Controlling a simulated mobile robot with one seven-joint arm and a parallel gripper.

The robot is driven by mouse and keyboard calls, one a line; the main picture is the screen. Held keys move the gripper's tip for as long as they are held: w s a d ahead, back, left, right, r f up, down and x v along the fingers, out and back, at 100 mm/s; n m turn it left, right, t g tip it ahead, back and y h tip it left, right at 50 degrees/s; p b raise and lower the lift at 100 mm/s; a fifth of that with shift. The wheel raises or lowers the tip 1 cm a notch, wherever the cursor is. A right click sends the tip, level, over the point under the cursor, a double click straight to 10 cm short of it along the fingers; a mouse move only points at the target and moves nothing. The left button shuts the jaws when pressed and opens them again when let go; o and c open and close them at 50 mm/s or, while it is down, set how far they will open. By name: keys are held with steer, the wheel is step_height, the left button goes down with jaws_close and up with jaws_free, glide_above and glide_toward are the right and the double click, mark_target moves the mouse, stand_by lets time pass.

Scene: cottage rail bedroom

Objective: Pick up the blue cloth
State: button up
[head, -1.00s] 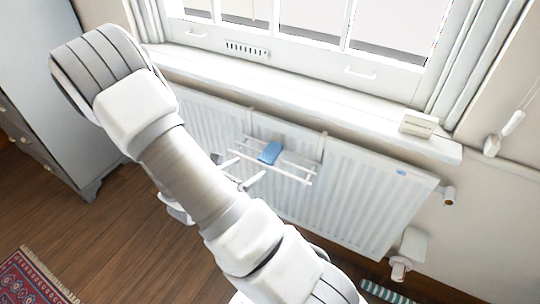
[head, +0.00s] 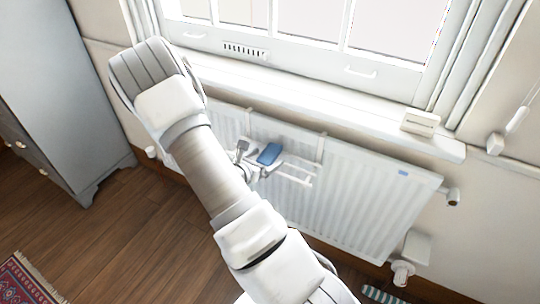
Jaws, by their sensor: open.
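The blue cloth (head: 269,153) lies folded on the white rail rack (head: 300,168) that hangs on the front of the radiator. My gripper (head: 256,161) is at the left end of the rack, right beside the cloth's left side. One finger shows upright just left of the cloth, and the other is below it near the rack bars. The jaws are open, and the cloth still rests on the rack. My arm hides much of the gripper and the rack's left part. Whether a finger touches the cloth cannot be told.
The white radiator (head: 355,195) stands behind the rack, under the window sill (head: 310,103). A small cream box (head: 420,123) sits on the sill. A grey cabinet (head: 65,100) stands at left. A striped teal item (head: 385,295) lies on the floor at bottom right.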

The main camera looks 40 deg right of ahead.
steer(key=c, duration=1.4)
steer(key=shift+r, duration=0.15)
